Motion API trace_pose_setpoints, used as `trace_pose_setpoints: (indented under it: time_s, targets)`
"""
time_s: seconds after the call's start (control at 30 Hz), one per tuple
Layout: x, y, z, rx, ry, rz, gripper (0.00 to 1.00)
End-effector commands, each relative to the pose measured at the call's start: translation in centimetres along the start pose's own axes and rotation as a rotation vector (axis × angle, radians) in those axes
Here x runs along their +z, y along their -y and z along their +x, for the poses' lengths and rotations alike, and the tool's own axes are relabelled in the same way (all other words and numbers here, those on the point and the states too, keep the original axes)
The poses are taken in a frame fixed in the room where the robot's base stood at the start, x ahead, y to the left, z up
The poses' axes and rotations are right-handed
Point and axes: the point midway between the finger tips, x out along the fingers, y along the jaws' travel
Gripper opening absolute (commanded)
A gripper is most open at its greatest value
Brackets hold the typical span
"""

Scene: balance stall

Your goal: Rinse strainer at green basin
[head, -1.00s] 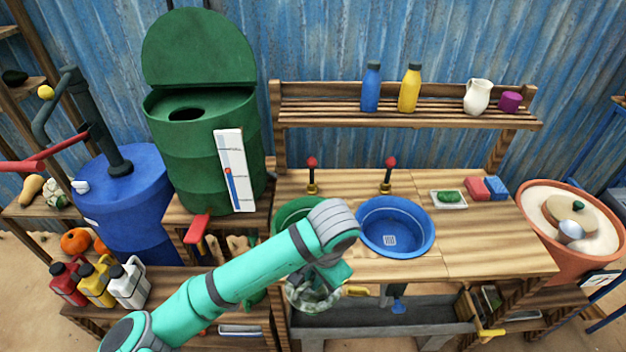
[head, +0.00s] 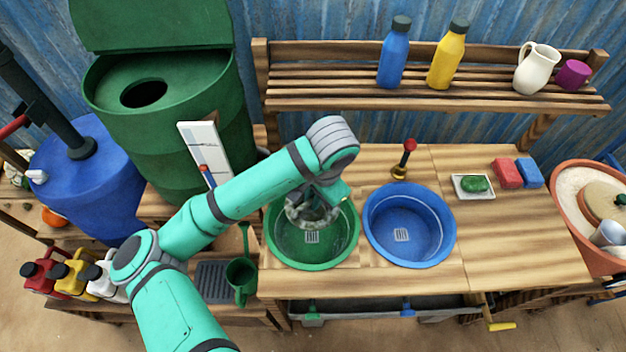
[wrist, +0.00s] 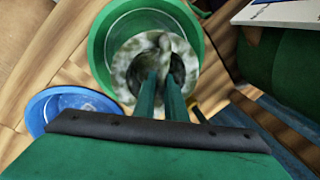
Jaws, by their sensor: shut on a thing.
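My gripper (wrist: 163,97) is shut on the strainer (wrist: 135,68), a round, mottled grey-green piece. In the head view the strainer (head: 300,213) is at the upper left part of the green basin (head: 346,249), under my wrist. I cannot tell whether it touches the basin. The basin's drain shows below it. The green basin's tap is hidden behind my arm.
A blue basin (head: 440,240) stands right of the green one, with a red-knobbed tap (head: 404,160) behind it. A soap dish (head: 460,190) and red and blue sponges (head: 508,173) lie farther right. A green barrel (head: 165,150) stands at the left.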

Motion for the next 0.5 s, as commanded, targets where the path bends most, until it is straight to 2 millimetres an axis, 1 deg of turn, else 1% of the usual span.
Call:
trace_pose_setpoints:
  time_s: [0.17,0.5]
  targets:
    - [0.0,-0.1,0.5,0.001,0.000,-0.001,0.00]
    - [0.1,-0.6,3.1,0.002,0.001,-0.002,0.00]
